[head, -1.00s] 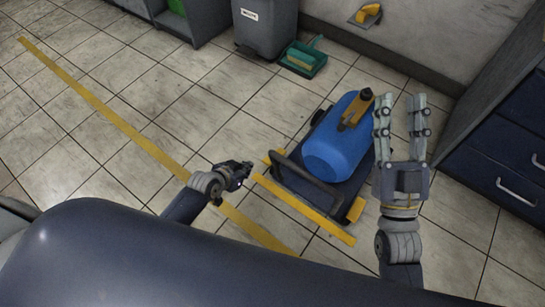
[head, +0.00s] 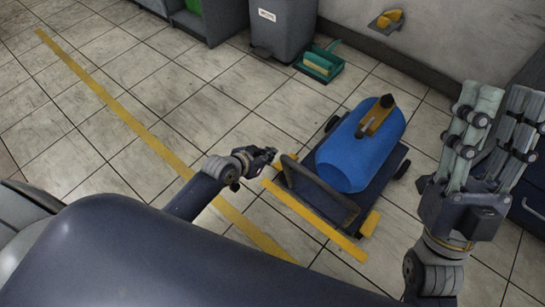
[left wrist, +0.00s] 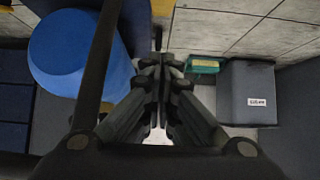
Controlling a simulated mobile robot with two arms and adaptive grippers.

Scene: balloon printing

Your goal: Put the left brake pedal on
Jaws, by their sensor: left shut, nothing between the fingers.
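The cart (head: 390,180) stands on the tiled floor with a blue tank (head: 350,155) on it and a dark push handle at its near end. A yellow pedal (head: 287,160) shows at the left of the handle, and another yellow pedal (head: 370,223) at its right. My left gripper (head: 270,155) is shut and empty, just left of the left pedal; I cannot tell whether they touch. In the left wrist view its closed fingers (left wrist: 160,62) point ahead beside the blue tank (left wrist: 75,55). My right gripper (head: 505,95) is raised at the right, open and empty.
A yellow floor line (head: 115,105) runs across the tiles at left. A grey bin (head: 283,30) and a green dustpan (head: 320,66) stand behind the cart. Dark drawers (head: 530,190) are at the right edge. The floor left of the cart is clear.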

